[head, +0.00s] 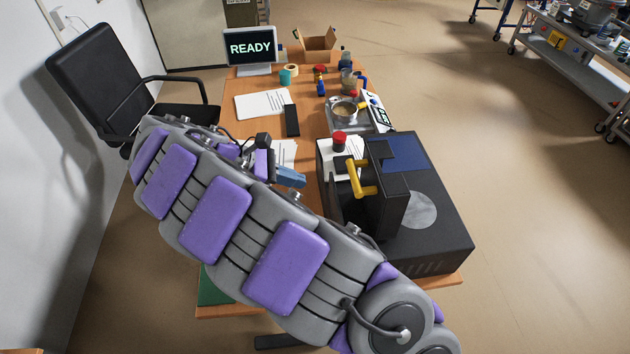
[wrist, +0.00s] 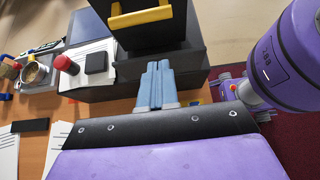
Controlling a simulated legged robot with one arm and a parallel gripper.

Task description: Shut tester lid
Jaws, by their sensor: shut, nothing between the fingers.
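The tester (head: 440,245) is a black box on the right side of the desk, with a blue panel and a grey disc on top. Its black lid (head: 388,208) stands up from the box, open, with a yellow handle (head: 362,180) on its left face. In the wrist view the lid (wrist: 150,40) and yellow handle (wrist: 140,17) are ahead of my gripper. My gripper (head: 298,178) has its blue fingers together and empty, left of the handle and apart from it in the head view.
A pan on a scale (head: 350,115), a black slab (head: 292,120) and a READY screen (head: 250,50) are farther back. A black chair (head: 110,80) is left of the desk.

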